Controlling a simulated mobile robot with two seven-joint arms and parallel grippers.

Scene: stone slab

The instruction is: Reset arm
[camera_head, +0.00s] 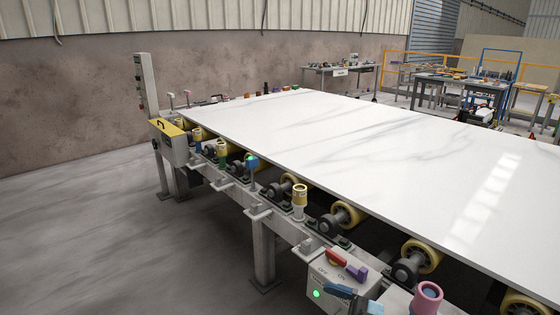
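Neither of my grippers nor my arms shows in the head view. A large white stone slab (350,130) with faint grey veins lies flat on a roller conveyor frame (262,235). A control box (335,282) with a red rotary switch (337,257), a purple part and a lit green light (316,294) sits at the near edge of the frame. A pink cylindrical part (427,298) stands to its right at the bottom of the view.
Yellow rollers (420,256) and small fittings line the near side of the frame. A yellow-topped box (170,141) and a post (147,85) stand at its left corner. Workbenches (445,88) are at the back right. The floor (90,245) at left is clear.

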